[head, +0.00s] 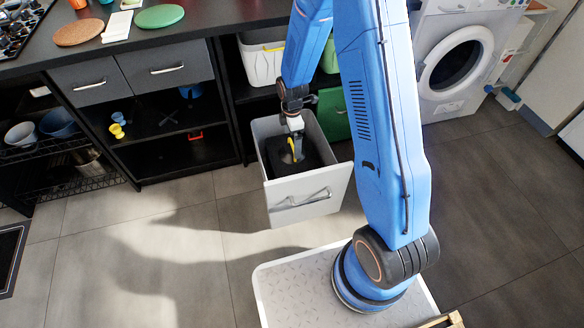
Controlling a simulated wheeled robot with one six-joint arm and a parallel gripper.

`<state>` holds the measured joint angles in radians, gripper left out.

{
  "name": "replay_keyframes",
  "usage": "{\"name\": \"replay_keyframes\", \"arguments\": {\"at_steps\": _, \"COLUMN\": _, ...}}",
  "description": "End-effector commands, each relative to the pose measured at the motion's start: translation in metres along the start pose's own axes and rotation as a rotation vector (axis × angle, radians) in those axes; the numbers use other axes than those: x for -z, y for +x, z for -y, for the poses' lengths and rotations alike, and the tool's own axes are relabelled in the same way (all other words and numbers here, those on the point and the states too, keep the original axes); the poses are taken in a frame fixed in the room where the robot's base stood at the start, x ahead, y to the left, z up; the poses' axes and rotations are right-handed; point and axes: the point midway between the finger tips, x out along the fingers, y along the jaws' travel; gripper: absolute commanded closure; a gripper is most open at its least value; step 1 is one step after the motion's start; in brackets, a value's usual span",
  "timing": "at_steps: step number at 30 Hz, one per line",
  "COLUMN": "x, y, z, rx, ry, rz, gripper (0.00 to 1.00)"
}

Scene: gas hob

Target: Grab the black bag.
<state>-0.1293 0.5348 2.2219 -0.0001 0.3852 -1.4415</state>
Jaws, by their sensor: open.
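A dark, black shape, which looks like the black bag (311,158), lies inside the pulled-out grey drawer (310,197) in the head view. My gripper (293,152) points down into the drawer, over the dark shape. Its jaws are open. They hide part of the shape, and I cannot tell whether they touch it or stand around it.
The drawer's walls stand around my gripper. A white bin (262,62) and a green box (333,113) are behind the drawer. A dark counter (200,18) is at the upper left, and a washing machine (455,65) at the upper right. The floor (140,240) at left is clear.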

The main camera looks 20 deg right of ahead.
Motion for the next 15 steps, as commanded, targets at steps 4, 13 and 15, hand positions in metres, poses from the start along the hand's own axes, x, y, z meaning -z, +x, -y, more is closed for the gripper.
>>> {"name": "replay_keyframes", "arguments": {"at_steps": 4, "x": -0.001, "y": 0.014, "z": -0.002, "rx": 0.001, "ry": 0.000, "rz": 0.000, "gripper": 0.00}}
{"name": "replay_keyframes", "arguments": {"at_steps": 13, "x": -0.001, "y": 0.047, "z": -0.004, "rx": 0.000, "ry": 0.000, "rz": 0.000, "gripper": 0.00}}
{"name": "replay_keyframes", "arguments": {"at_steps": 15, "x": -0.001, "y": 0.049, "z": -0.004, "rx": 0.000, "ry": 0.000, "rz": 0.000, "gripper": 0.00}}
